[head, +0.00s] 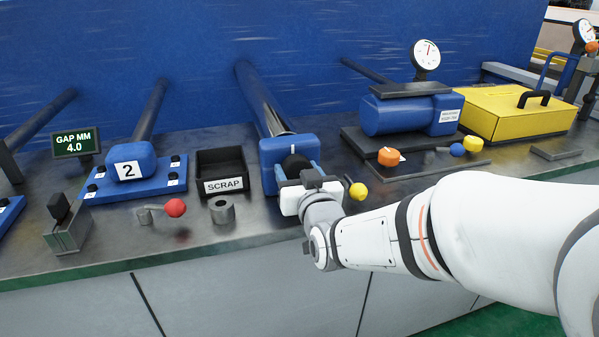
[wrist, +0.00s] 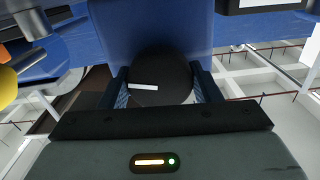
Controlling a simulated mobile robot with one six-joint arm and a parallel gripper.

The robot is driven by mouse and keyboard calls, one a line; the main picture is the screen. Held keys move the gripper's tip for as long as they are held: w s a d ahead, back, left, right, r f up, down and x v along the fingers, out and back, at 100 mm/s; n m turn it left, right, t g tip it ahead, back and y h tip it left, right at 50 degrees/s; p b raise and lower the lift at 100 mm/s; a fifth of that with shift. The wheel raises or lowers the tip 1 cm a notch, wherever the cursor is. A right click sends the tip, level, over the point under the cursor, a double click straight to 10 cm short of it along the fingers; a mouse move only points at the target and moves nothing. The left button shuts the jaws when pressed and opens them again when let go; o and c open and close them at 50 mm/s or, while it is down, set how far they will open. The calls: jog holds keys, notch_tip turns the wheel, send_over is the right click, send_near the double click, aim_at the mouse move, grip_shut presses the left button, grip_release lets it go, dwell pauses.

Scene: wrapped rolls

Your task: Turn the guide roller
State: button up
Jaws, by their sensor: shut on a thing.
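The guide roller (head: 262,95) is a long dark, partly shiny cylinder that runs back from a blue block (head: 270,151) on the bench. A round black knob (head: 294,164) shows at the front of this block. My gripper (head: 298,174) is in front of the block, with its fingers on either side of the knob. In the wrist view my gripper (wrist: 161,90) is shut on the black knob (wrist: 160,72), one finger at each side. A short white mark on the knob lies nearly level, tilted slightly. The fingers partly hide the knob's sides.
A yellow ball-ended lever (head: 357,191) stands close right of my gripper. The SCRAP bin (head: 222,170), a grey ring (head: 222,211) and a red ball-ended lever (head: 175,208) are to the left. A gauge (head: 426,56) and a yellow case (head: 515,110) stand right.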

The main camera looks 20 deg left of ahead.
jog(key=shift+d+f+b, duration=0.1)
jog(key=shift+b, duration=0.25)
jog(key=n+b, duration=0.2)
jog(key=n, duration=0.2)
jog(key=shift+f+b, duration=0.1)
jog(key=shift+b, duration=0.25)
jog(key=n+b, duration=0.2)
jog(key=n, duration=0.3)
jog(key=shift+n, duration=0.3)
jog(key=n+b, duration=0.1)
jog(key=n, duration=0.4)
jog(key=shift+r, duration=0.2)
jog(key=shift+n, duration=2.8)
jog(key=shift+r, duration=0.1)
jog(key=o, duration=1)
jog(key=shift+w, duration=0.1)
